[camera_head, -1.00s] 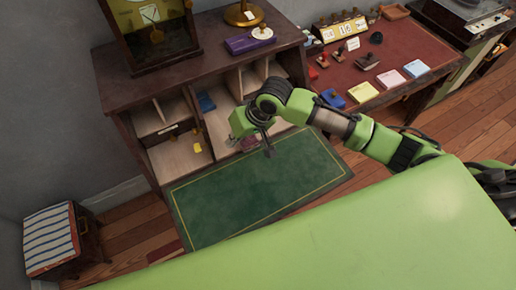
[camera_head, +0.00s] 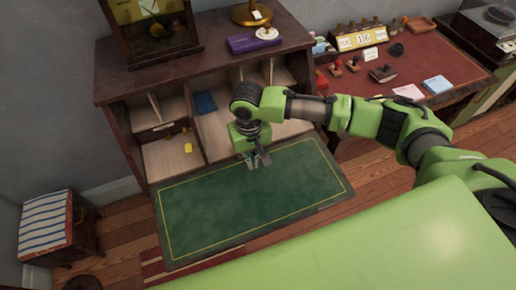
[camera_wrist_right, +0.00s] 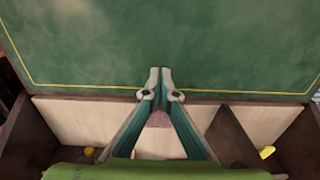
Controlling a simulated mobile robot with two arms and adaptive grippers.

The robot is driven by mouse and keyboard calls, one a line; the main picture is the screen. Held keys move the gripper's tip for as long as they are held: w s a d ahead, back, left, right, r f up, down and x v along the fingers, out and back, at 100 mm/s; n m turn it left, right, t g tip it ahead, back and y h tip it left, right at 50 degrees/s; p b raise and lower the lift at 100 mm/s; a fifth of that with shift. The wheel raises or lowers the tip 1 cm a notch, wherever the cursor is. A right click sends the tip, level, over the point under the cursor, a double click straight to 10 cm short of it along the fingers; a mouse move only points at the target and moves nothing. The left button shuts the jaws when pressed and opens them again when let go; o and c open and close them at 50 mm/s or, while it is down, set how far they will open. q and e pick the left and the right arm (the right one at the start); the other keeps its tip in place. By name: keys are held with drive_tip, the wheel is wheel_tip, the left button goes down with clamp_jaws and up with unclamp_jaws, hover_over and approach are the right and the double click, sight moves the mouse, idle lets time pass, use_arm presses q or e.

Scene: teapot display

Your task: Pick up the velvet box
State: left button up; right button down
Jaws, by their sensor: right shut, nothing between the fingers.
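My right gripper (camera_head: 257,161) is low over the back edge of the green writing mat, in front of the open cabinet. In the right wrist view its fingertips (camera_wrist_right: 160,74) are together, with nothing seen between them. A small dull-pink thing (camera_wrist_right: 158,119) shows there below the tips, between the finger links, by the pale wood cabinet floor. It may be the velvet box, but I cannot tell; it is partly hidden, and hidden by my gripper in the head view. A purple box (camera_head: 243,44) lies on the cabinet top. My left gripper is not in view.
The green mat (camera_head: 245,205) is bare. The cabinet (camera_head: 195,58) has upright dividers; a blue item (camera_head: 205,102) and a yellow one (camera_head: 188,148) are inside. A red-topped desk (camera_head: 430,62) with stamps and pads stands right. A striped stool (camera_head: 45,222) stands left.

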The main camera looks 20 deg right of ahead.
drive_tip(key=shift+w+f, duration=0.2)
drive_tip(key=shift+w, duration=0.3)
drive_tip(key=shift+w+f, duration=0.15)
drive_tip(key=shift+w, duration=0.3)
drive_tip(key=shift+w+d+f, duration=0.1)
drive_tip(key=shift+w+d, duration=0.05)
drive_tip(key=shift+w, duration=0.6)
drive_tip(key=shift+p, duration=0.3)
